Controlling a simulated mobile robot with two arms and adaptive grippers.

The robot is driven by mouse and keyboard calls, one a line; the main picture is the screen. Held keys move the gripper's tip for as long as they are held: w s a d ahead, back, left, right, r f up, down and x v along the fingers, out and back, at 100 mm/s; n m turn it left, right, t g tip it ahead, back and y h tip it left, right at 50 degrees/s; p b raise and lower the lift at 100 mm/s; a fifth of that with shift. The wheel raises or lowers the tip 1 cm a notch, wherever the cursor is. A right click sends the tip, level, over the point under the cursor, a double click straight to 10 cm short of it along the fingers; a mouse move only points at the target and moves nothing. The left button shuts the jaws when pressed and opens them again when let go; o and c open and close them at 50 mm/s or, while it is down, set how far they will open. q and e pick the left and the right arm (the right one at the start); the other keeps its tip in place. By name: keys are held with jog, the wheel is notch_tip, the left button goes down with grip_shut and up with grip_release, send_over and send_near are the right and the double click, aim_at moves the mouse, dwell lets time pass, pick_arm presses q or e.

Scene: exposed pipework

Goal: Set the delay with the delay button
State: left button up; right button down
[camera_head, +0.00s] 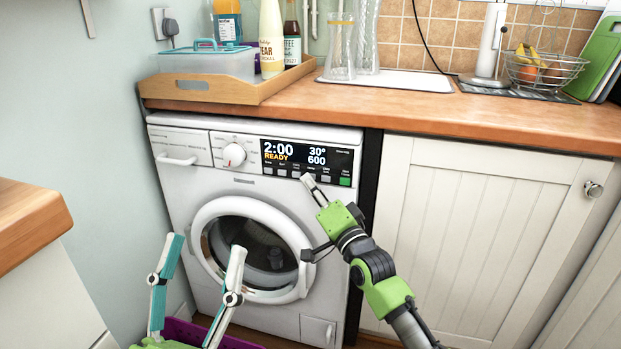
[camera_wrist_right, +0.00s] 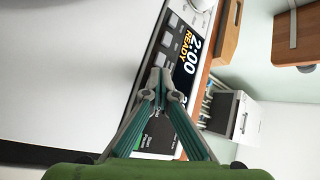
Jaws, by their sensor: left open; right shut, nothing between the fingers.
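The washing machine (camera_head: 180,190) has a black control panel with a lit display (camera_head: 290,154) reading 2:00, READY, 30° and 600. The display also shows in the right wrist view (camera_wrist_right: 188,58), turned sideways. A row of small grey buttons (camera_head: 282,172) runs below it, ending in a green one (camera_head: 345,182). Their labels are too small to tell which is the delay button. My right gripper (camera_head: 307,179) is shut and empty, its tips at the button row, covering part of it; I cannot tell whether they touch. My left gripper (camera_head: 207,245) is open and empty in front of the door.
A round dial (camera_head: 234,155) and the drawer (camera_head: 180,146) are left of the display. The round door (camera_head: 250,245) is closed. The wooden worktop (camera_head: 400,105) overhangs the machine, with a wooden tray (camera_head: 205,90) on it. A white cupboard (camera_head: 480,230) stands right.

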dwell(0.3)
jog(key=shift+s, duration=0.15)
pick_arm(q)
jog(key=w+f+g+y+p, duration=0.1)
jog(key=w+f+g, duration=0.3)
jog(key=f, duration=0.4)
jog(key=shift+y+p, duration=0.35)
jog(key=shift+y, duration=0.15)
pick_arm(e)
jog(key=shift+s+a, duration=0.2)
jog(key=shift+s, duration=0.4)
pick_arm(q)
jog(key=shift+w+g, duration=0.1)
jog(key=shift+g, duration=0.2)
jog(key=s+a+f+g+y+p, duration=0.1)
jog(key=f+g, duration=0.4)
jog(key=f, duration=0.5)
jog(key=s+a+f+g+y+p, duration=0.2)
jog(key=s+f+g, duration=0.4)
jog(key=f, duration=0.4)
jog(key=shift+s+a+f+n+y+p, duration=0.2)
jog(key=shift+a+n+y+p, duration=0.15)
jog(key=shift+a+p, duration=0.4)
pick_arm(e)
jog(key=shift+s+a, duration=0.25)
jog(key=shift+s, duration=0.55)
jog(key=shift+s+a, duration=0.3)
jog(key=shift+s, duration=0.5)
jog(key=shift+s+a, duration=0.25)
jog(key=shift+s, duration=0.55)
